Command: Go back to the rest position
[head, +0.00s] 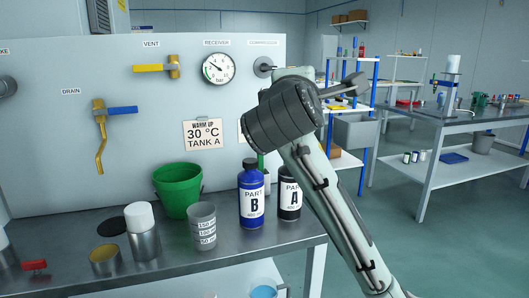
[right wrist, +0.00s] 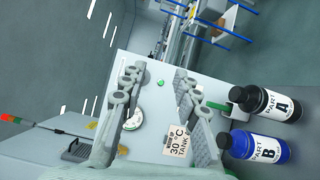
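My right arm (head: 335,215) rises from the lower right in the head view, in front of the panel's right side. Its dark wrist joint (head: 284,115) covers part of the panel. Its gripper (head: 350,90) shows only partly behind the wrist. In the right wrist view the right gripper (right wrist: 158,88) has its two fingers apart, with nothing between them but the panel further off. My left gripper is not in view.
The panel (head: 60,160) stands behind a metal bench (head: 215,255). Near my right arm stand the blue Part B bottle (head: 251,195), black Part A bottle (head: 290,197), grey cup (head: 202,225) and green bucket (head: 178,188). Tables (head: 455,115) stand right; the floor (head: 410,250) between is clear.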

